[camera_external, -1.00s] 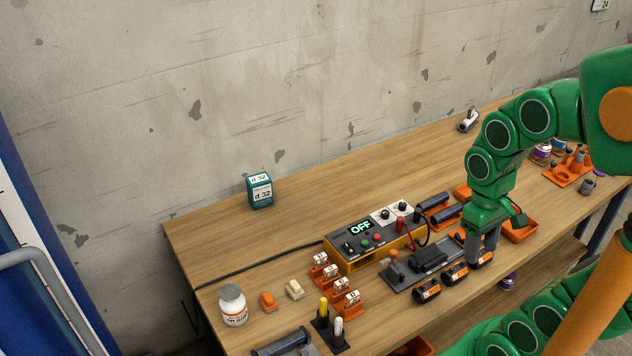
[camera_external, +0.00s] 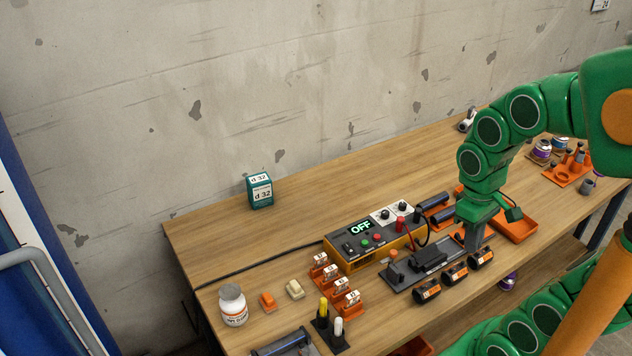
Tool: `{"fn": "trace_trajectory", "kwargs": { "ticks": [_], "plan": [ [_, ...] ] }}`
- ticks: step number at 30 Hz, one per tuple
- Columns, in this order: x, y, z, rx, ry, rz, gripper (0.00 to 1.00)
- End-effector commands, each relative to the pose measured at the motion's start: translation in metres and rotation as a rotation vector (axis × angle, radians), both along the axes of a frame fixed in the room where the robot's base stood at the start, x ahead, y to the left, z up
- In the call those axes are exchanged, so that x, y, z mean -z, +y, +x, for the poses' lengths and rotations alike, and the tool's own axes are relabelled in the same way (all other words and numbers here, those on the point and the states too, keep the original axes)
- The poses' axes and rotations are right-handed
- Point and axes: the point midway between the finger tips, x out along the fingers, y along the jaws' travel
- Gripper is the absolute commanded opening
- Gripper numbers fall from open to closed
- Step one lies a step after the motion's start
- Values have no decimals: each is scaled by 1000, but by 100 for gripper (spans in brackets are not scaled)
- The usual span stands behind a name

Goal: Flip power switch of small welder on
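The small welder (camera_external: 370,246) is an orange and dark grey box on the wooden bench. Its display reads OFF. A black switch (camera_external: 349,246) sits at the left end of its front panel, beside a green button and a red button. Two knobs on white plates are at its right end. My gripper (camera_external: 474,246) points down to the right of the welder, just above or beside the black fixture plate. Its fingers look close together, but the small view does not show whether they are open or shut. It is apart from the switch.
A dark fixture (camera_external: 428,262) and several black-and-orange cylinders (camera_external: 455,273) lie right of the welder. Orange numbered holders (camera_external: 333,281) stand in front of it.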

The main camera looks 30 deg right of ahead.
Motion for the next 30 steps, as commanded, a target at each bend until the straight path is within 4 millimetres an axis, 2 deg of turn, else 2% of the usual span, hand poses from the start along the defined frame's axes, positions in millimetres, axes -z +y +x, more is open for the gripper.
{"fn": "trace_trajectory", "kwargs": {
  "ticks": [17, 30],
  "plan": [
    [14, 20, 118, -576, -93, 27, 0],
    [38, 50, 206, -1014, -160, 29, 0]
  ]
}}
